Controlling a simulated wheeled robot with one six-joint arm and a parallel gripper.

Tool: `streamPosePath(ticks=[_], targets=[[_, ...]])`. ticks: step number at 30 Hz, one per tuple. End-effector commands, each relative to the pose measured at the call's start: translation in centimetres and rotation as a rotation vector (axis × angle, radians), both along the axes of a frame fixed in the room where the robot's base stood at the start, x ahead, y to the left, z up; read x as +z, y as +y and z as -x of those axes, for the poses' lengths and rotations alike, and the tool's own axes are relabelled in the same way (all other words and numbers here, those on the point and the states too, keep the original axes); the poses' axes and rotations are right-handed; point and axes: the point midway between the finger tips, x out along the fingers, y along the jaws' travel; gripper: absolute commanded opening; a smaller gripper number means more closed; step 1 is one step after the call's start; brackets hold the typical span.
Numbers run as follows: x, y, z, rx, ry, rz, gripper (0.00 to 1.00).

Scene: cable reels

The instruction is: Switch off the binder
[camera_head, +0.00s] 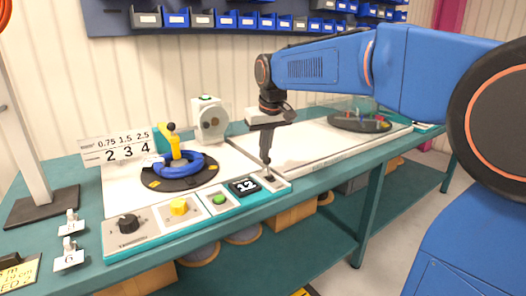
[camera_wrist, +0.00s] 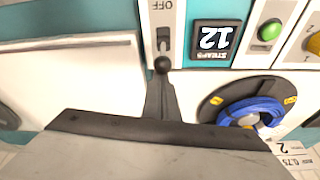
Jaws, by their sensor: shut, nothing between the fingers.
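The binder is a white unit with a teal-edged control panel (camera_head: 150,233) along its front. My gripper (camera_head: 267,162) is shut and empty, pointing down just above the switch. In the wrist view its round dark tip (camera_wrist: 162,65) is right beside the switch; contact cannot be told.
A blue cable coil (camera_head: 180,163) lies on a black turntable with a yellow post. A white reel-like unit (camera_head: 209,120) stands behind. A white board with a second turntable (camera_head: 358,121) is at right. Blue bins (camera_head: 175,17) line the wall.

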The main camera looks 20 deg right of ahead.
Motion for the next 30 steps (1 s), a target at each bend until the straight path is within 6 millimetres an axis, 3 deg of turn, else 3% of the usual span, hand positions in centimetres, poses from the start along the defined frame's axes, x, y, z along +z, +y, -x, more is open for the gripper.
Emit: streamPosePath(ticks=[12, 30], targets=[[0.6, -1.0, 2.9, -0.003, -0.317, -0.101, 0.0], [1.8, -0.9, 2.6, 0.0, -0.307, -0.099, 0.0]])
